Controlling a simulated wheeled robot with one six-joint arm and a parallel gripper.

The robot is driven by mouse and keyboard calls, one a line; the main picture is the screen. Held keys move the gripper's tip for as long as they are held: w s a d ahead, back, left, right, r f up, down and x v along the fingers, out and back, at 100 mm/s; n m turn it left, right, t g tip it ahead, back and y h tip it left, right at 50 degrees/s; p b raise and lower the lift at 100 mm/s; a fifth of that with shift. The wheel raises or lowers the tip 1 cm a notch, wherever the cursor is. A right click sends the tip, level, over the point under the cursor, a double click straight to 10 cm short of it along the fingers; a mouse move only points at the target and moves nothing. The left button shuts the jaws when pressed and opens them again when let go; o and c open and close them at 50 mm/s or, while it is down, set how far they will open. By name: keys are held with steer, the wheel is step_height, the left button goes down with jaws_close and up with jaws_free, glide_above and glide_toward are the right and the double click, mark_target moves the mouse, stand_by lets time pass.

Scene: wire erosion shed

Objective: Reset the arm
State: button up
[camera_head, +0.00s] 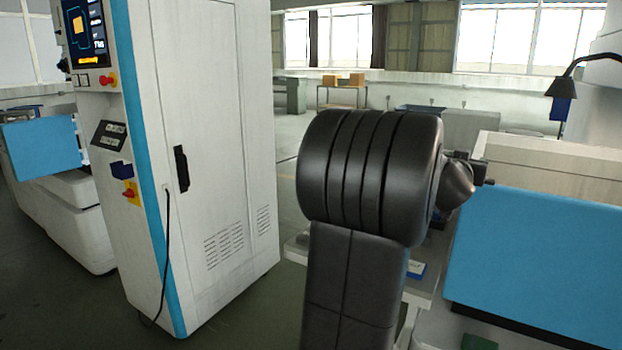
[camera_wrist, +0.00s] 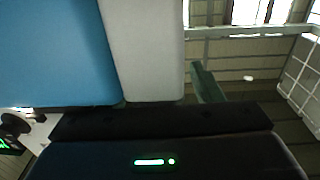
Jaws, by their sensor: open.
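My arm (camera_head: 355,270) stands upright in the middle of the head view, with a large dark ribbed joint at its top. Behind the joint's right side, the small dark end of the arm with my gripper (camera_head: 484,172) shows partly, in front of the blue machine panel. My gripper is open, and I see nothing held in it. Most of the wrist is hidden behind the joint. In the wrist view a dark body with a green light fills the bottom edge; no fingertips can be made out there.
A tall white cabinet (camera_head: 215,130) with a screen and red knobs stands at left. A machine with a blue panel (camera_head: 545,265) is close at right; a blue panel (camera_wrist: 55,50) fills the wrist view's upper left. A cart with boxes (camera_head: 343,80) stands far back. Floor shows beside the cabinet.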

steer(key=shift+m+g+h+p, duration=0.3)
steer(key=shift+h+p, duration=0.1)
steer(key=shift+p, duration=0.45)
